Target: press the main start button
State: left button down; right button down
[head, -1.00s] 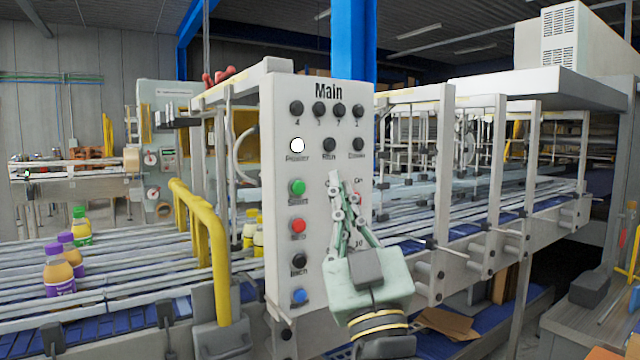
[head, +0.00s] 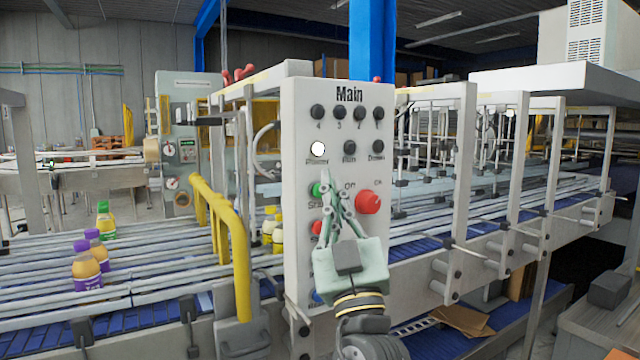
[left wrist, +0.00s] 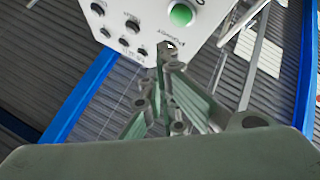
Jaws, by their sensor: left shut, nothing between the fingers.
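The white control panel (head: 298,105) headed "Main" stands upright in the middle of the head view. Its green start button (head: 315,189) is partly hidden behind my left gripper (head: 326,174). The green button also shows lit at the top of the left wrist view (left wrist: 181,15). My left gripper is shut and empty, its fingertips in front of the panel just right of the green button and below the white power lamp (head: 318,149). I cannot tell whether the tips touch the panel. My right gripper is not in view.
A large red knob (head: 368,201) sits right of the gripper, and a red button (head: 316,227) is partly hidden below the green one. A yellow guard rail (head: 240,265) stands left of the panel. Bottles (head: 87,270) stand on the conveyor at left.

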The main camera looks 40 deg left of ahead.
aim_at(319, 191)
pick_arm(q)
jog(key=shift+w+a+b, duration=0.15)
jog(key=shift+w+a, duration=0.15)
jog(key=shift+a, duration=0.25)
jog(key=shift+w+a+b, duration=0.15)
jog(key=shift+w+a, duration=0.1)
jog(key=shift+a, duration=0.3)
dwell(0.6)
jog(key=shift+w+a+b, duration=0.15)
jog(key=shift+a+b, duration=0.2)
jog(key=shift+a, duration=0.05)
